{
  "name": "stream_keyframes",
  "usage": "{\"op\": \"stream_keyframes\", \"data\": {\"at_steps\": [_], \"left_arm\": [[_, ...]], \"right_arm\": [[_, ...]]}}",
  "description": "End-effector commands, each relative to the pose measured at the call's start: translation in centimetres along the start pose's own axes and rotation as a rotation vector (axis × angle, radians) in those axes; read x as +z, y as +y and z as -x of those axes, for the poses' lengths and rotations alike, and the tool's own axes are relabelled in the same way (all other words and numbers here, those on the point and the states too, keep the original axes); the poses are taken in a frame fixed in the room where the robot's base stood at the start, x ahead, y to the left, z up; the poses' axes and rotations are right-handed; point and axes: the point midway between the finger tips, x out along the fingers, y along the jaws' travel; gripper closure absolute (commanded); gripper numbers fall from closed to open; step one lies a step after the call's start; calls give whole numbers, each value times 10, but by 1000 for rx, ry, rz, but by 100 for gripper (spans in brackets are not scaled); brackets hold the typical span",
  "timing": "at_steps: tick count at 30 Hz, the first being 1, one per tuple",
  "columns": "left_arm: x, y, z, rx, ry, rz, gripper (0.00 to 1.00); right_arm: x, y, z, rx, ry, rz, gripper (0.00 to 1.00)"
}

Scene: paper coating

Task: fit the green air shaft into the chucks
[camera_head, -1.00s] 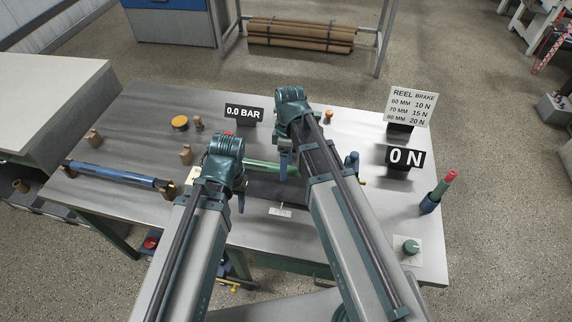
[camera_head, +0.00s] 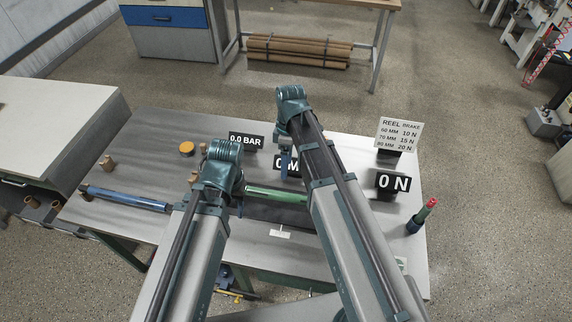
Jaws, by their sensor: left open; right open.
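The green air shaft (camera_head: 278,194) lies level across the middle of the table. Its left end is near my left gripper and its right end goes behind my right arm. My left gripper (camera_head: 238,207) is open, beside the shaft's left end; its fingers are partly hidden by its own wrist. My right gripper (camera_head: 286,168) is open, above and behind the shaft, and appears apart from it. I cannot make out the chucks; my arms cover where the shaft's ends lie.
A blue roller (camera_head: 128,198) lies at the table's left. A "0.0 BAR" sign (camera_head: 246,141), an orange disc (camera_head: 187,148) and a "0 N" sign (camera_head: 393,182) stand on the table (camera_head: 160,125). A red-topped green and blue post (camera_head: 421,216) stands at the right edge.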

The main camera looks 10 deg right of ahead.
Motion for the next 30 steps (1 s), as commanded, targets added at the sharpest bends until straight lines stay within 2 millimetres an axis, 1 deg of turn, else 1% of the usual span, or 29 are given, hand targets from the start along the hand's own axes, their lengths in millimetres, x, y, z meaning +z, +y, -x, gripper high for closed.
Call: {"op": "stream_keyframes", "data": {"at_steps": [1, 2, 24, 26, 29, 30], "left_arm": [[0, -1, 6, 0, 0, 0, 50], [0, -1, 6, 0, 0, 0, 50], [0, 0, 5, 0, 0, 0, 50], [0, 0, 5, 0, 0, 0, 50], [0, 0, 4, 0, 0, 0, 50], [0, 0, 4, 0, 0, 0, 50]], "right_arm": [[0, 0, 6, 0, 0, 0, 24], [0, 0, 6, 0, 0, 0, 24], [0, -1, 5, 0, -1, -2, 24], [-1, -5, 4, 4, -4, -18, 24], [-3, -26, -2, 26, -20, -107, 24], [-4, -37, -5, 41, -29, -164, 24]]}}
